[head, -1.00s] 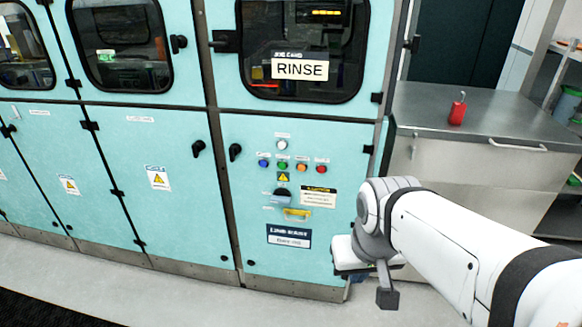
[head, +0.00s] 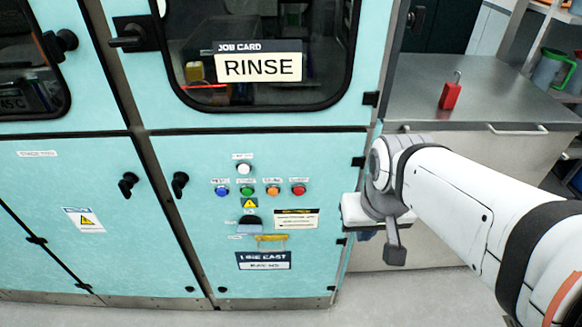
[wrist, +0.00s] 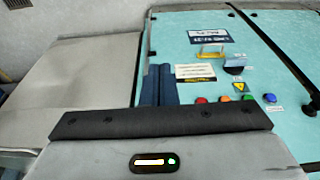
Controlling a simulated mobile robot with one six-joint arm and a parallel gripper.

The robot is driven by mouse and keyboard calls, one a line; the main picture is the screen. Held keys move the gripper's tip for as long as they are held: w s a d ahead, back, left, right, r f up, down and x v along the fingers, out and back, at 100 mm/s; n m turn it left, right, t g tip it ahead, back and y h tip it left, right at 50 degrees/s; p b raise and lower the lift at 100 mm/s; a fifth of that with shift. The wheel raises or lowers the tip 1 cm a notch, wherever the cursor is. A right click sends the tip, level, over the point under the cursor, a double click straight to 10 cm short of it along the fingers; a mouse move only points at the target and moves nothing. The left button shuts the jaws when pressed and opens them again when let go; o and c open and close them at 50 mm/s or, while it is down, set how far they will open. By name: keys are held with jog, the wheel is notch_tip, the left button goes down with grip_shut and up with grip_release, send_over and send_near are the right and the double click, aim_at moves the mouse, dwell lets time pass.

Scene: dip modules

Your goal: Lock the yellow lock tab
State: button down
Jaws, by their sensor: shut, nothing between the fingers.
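The yellow lock tab (head: 271,241) is a small bar on the lower right of the teal cabinet front, between a dark rotary switch (head: 249,222) and a dark blue label (head: 263,261). In the wrist view the yellow lock tab (wrist: 210,52) looks like a small loop with the switch (wrist: 235,66) to its right. My gripper (wrist: 159,68) is shut and empty, its dark blue fingers side by side left of the tab and apart from it. In the head view my arm's end is right of the panel, and the fingertips are mostly hidden.
Coloured buttons (head: 247,191) sit above the switch, and a warning plate (head: 297,219) is beside it. Black door handles (head: 180,184) stick out at the left. A steel counter (head: 415,90) with a red padlock (head: 450,94) stands right of the cabinet. The floor in front is clear.

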jog(key=shift+a, duration=0.1)
jog(key=w+a+f+g+y+b, duration=0.15)
jog(key=w+f+y+b, duration=0.25)
jog(key=f+b, duration=0.5)
jog(key=w+f+g+y+b, duration=0.25)
jog(key=f+b, duration=0.45)
jog(key=f, duration=0.5)
jog(key=w+d+f+m+t+y+b, duration=0.2)
jog(key=w+f+y+b, duration=0.3)
jog(key=w+f, duration=0.5)
jog(key=t+b, duration=0.1)
jog(key=b, duration=0.1)
jog(key=shift+w+d+t+y+b, duration=0.2)
jog(key=shift+d+t+y+b, duration=0.05)
jog(key=shift+t+y+b, duration=0.15)
jog(key=shift+a, duration=0.15)
jog(key=r+b+x, duration=0.1)
jog(key=b+x, duration=0.2)
jog(key=x, duration=1)
jog(key=shift+a+r, duration=0.25)
jog(key=shift+a, duration=0.25)
